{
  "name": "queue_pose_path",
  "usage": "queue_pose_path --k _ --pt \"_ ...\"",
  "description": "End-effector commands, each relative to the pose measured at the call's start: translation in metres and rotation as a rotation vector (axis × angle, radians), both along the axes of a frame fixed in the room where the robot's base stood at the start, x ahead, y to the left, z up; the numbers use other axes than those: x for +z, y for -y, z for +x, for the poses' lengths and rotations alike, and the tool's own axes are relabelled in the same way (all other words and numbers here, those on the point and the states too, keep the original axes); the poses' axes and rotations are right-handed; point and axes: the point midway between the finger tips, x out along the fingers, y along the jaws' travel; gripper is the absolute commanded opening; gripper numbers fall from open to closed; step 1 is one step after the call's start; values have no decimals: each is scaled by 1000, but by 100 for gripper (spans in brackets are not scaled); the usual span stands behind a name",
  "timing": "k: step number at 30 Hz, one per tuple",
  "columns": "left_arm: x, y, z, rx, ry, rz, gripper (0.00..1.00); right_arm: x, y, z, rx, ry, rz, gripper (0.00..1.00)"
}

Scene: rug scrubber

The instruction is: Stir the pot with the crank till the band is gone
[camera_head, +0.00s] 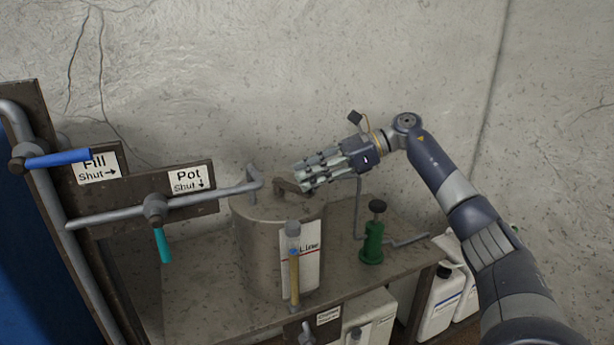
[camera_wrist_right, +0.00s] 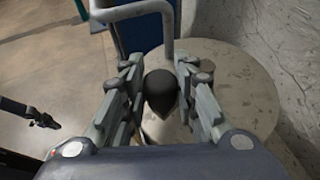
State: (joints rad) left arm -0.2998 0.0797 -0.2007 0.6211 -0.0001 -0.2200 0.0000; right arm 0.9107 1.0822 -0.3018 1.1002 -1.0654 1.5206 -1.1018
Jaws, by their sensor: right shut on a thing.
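The metal pot (camera_head: 262,245) stands on the bench, with the crank (camera_head: 290,187) on its lid. My right gripper (camera_head: 302,180) is at the crank from the right. In the right wrist view its fingers (camera_wrist_right: 160,95) are shut on the crank's dark, rounded knob (camera_wrist_right: 160,92), above the pale lid (camera_wrist_right: 222,90). An upright sight tube (camera_head: 294,275) on the pot's front is amber below, with a small blue patch near the red line of the "Line" label (camera_head: 312,250). I cannot make out a separate band.
The Fill valve has a blue lever (camera_head: 58,158); the Pot valve has a teal lever (camera_head: 162,244) hanging down. A green hand pump (camera_head: 373,240) stands right of the pot. White jugs (camera_head: 440,300) sit below the bench (camera_head: 190,310). The wall is close behind.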

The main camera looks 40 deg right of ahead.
Motion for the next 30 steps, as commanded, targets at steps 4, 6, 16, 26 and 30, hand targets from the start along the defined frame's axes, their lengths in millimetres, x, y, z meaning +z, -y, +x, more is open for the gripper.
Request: queue_pose_path --k 4,6,16,26,30 --pt "-3 2 0 1 1 -2 0 0 2 2 -9 3 0 0" --pt "-4 2 0 1 0 -3 0 0 2 2 -9 2 1 0" --pt "-4 2 0 0 0 -2 0 1 2 2 -11 4 1 0" --pt "-4 -1 -1 0 -1 1 0 1 2 2 -8 3 1 48" --pt "-4 -1 -1 0 -1 1 0 0 1 2 -5 1 0 48"
